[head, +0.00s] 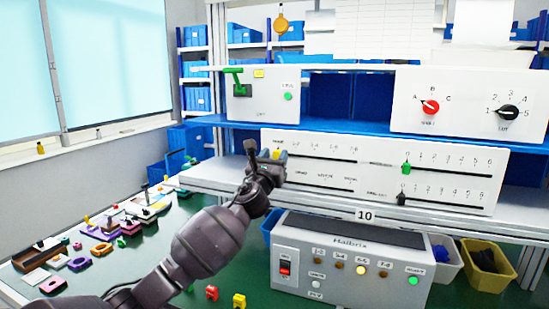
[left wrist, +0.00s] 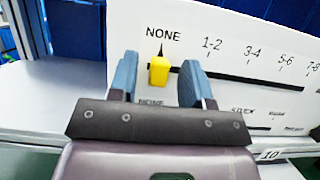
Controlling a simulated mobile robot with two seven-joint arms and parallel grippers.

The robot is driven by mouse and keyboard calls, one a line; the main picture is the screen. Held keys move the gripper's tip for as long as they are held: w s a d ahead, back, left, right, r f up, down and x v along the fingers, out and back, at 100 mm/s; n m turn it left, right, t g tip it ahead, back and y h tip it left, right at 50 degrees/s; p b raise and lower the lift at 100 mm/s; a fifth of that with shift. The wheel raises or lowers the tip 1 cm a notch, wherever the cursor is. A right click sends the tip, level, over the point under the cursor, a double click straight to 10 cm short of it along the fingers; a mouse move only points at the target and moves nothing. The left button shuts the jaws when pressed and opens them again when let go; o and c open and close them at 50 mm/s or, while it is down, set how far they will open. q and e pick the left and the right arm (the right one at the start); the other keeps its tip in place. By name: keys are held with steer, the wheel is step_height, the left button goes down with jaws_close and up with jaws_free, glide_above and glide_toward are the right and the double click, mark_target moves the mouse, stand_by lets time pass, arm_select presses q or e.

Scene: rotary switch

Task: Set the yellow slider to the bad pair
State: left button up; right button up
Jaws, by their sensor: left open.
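The yellow slider (left wrist: 159,70) sits at the NONE end of its slot on the white slider panel (head: 330,146); 1-2, 3-4, 5-6 and 7-8 are marked to its right. My left gripper (left wrist: 157,78) is open, with one blue finger on each side of the slider and gaps showing. In the head view the left gripper (head: 272,158) is at the panel's left end and partly hides the slider. On the Halbrix box (head: 345,240), one lamp (head: 361,270) in the pair row glows bright yellow, apparently 5-6; the other pair lamps look dim. My right gripper is out of view.
A green slider (head: 406,168) and a black slider (head: 402,198) are on the panel's right half. A red knob (head: 430,107) and a black knob (head: 508,112) are on the upper right box. Loose coloured parts lie on the green table at left.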

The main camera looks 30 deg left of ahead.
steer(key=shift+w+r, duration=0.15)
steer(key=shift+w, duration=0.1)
arm_select(q)
steer(key=shift+c, duration=0.4)
jaws_close()
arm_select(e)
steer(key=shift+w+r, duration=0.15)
